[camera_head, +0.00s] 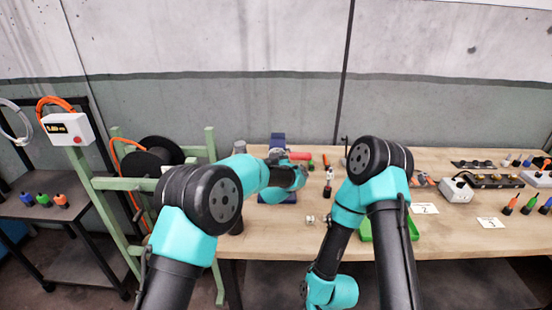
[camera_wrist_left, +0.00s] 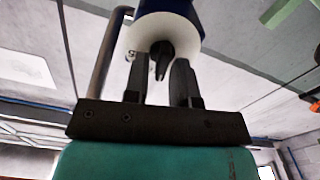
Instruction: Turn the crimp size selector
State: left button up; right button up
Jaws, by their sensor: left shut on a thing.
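The blue crimping tool (camera_head: 278,140) stands on the wooden bench in the head view, with a red handle (camera_head: 299,155) to its right. My left arm covers much of it. In the left wrist view, its blue body (camera_wrist_left: 160,5) carries a white dial (camera_wrist_left: 148,32) with a black selector knob (camera_wrist_left: 160,57). My left gripper (camera_wrist_left: 160,72) has one finger on each side of the knob and is shut on it. In the head view, my left gripper (camera_head: 298,176) is at the tool's front, its fingers not clearly visible. My right arm bends down before the bench, and its gripper is out of view.
A green tray (camera_head: 410,232) lies on the bench behind my right arm. Small parts and number cards (camera_head: 424,208) lie to the right. A green rack with a black reel (camera_head: 152,157) stands left of the bench. A dark cart (camera_head: 40,207) is farther left.

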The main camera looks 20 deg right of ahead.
pick_arm(q)
jog(key=shift+d+m, duration=0.1)
jog(key=shift+m, duration=0.9)
jog(key=o, duration=0.6)
jog(key=shift+o, duration=0.2)
jog(key=shift+s, duration=0.1)
jog(key=v, duration=1.7)
jog(key=shift+s, duration=0.15)
